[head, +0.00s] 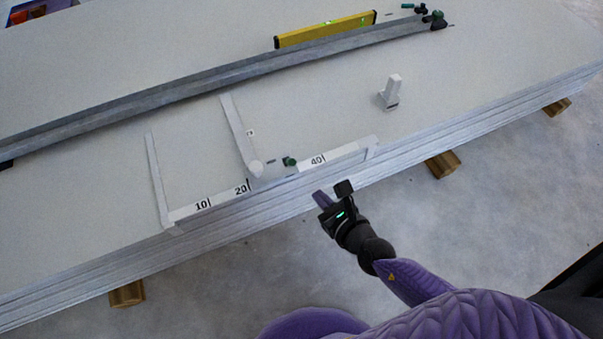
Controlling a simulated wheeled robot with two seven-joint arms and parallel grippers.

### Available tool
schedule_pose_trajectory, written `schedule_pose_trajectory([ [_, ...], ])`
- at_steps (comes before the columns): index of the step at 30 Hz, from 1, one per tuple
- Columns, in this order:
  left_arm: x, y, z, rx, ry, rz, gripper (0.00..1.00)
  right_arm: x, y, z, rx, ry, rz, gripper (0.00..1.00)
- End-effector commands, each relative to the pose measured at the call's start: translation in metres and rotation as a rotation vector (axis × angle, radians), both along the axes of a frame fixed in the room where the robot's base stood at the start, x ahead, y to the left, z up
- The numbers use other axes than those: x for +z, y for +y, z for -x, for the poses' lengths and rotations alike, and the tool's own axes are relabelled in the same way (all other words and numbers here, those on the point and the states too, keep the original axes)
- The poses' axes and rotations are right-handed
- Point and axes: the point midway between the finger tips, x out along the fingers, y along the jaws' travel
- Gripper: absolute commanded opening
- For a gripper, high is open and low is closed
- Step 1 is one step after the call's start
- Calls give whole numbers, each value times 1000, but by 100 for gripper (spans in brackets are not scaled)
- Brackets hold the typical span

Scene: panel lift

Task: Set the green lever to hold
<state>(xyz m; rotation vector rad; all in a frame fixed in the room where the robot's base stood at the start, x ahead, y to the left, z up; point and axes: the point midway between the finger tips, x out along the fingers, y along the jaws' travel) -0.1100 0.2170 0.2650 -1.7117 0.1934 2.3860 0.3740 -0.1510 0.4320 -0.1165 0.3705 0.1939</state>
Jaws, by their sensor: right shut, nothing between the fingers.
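A small dark green part (289,161) sits on the ruled white strip at the front edge of the panel stack, between the 20 and 40 marks. Another dark green part (437,18) is at the far right end of the grey metal rail. I cannot tell from this view which one is the lever, nor read any hold mark. My right gripper (332,194) is shut and empty. In the picture it is just below and right of the nearer green part, apart from it, by the stack's front edge. My left gripper is not in view.
The white panel stack (330,95) rests on wooden blocks (441,164). The long metal rail (200,91) crosses it, with a yellow level (325,29) beside it. A white upright block (391,92) stands at right. Two white arms reach back from the ruled strip (222,196).

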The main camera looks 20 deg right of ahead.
Motion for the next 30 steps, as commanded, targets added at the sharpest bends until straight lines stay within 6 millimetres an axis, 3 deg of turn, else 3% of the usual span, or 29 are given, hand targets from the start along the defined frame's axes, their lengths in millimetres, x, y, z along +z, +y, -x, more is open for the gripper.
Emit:
schedule_pose_trajectory([
  [2, -9, 0, 2, 0, 16, -3, 84, -11, 3, -14, -1, 3, -2, 0],
  [6, -16, 1, -38, 2, -26, -11, 84, -17, 6, -32, -2, 2, -1, 0],
  [12, -13, 0, -37, 3, -26, -9, 84, -1, 13, -59, -2, -2, -3, 0],
  [30, -10, -1, -39, 4, -38, -7, 84, 5, 10, -68, 1, 11, 1, 0],
])
